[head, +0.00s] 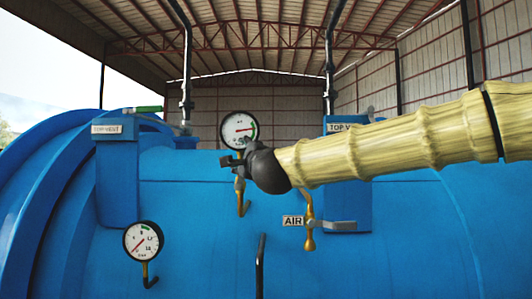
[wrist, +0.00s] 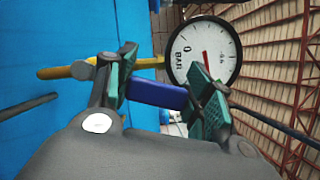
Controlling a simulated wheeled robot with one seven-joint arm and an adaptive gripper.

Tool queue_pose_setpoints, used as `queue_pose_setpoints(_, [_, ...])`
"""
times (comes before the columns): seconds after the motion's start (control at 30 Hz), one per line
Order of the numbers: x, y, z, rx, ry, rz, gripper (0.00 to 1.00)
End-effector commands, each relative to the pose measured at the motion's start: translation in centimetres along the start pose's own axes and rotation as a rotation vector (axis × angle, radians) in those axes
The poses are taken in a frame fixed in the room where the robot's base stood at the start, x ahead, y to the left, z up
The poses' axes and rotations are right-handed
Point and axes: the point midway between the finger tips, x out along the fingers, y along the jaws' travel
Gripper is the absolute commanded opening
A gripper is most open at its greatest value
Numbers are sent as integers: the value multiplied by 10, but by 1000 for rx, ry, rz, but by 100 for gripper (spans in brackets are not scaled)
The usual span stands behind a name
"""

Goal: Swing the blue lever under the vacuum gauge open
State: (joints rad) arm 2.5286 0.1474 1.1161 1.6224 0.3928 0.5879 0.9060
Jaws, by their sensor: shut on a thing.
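The round white vacuum gauge (head: 239,128) with a black rim stands on top of the blue vessel in the head view, just above my gripper (head: 232,161). The gauge dial (wrist: 204,52) also shows in the wrist view, turned on its side. The blue lever (wrist: 157,94) lies across between the green finger pads in the wrist view, below the gauge on its brass pipe (wrist: 68,71). My gripper (wrist: 166,92) is shut on this lever. In the head view my gripper hides the lever.
A second gauge (head: 143,240) sits lower left on the vessel (head: 200,210). A brass valve with a grey lever (head: 340,225) is right of the AIR label (head: 292,221). A green-handled valve (head: 148,109) is by the left TOP VENT box. A dark handle (head: 261,262) stands below.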

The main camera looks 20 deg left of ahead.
Motion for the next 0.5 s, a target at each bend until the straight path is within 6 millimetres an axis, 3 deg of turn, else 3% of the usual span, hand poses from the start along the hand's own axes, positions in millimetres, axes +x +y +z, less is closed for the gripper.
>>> queue_pose_setpoints(0.2, [6,-2,18,-161,-2,64,9])
queue_pose_setpoints(0.5, [10,4,26,-298,1,121,9])
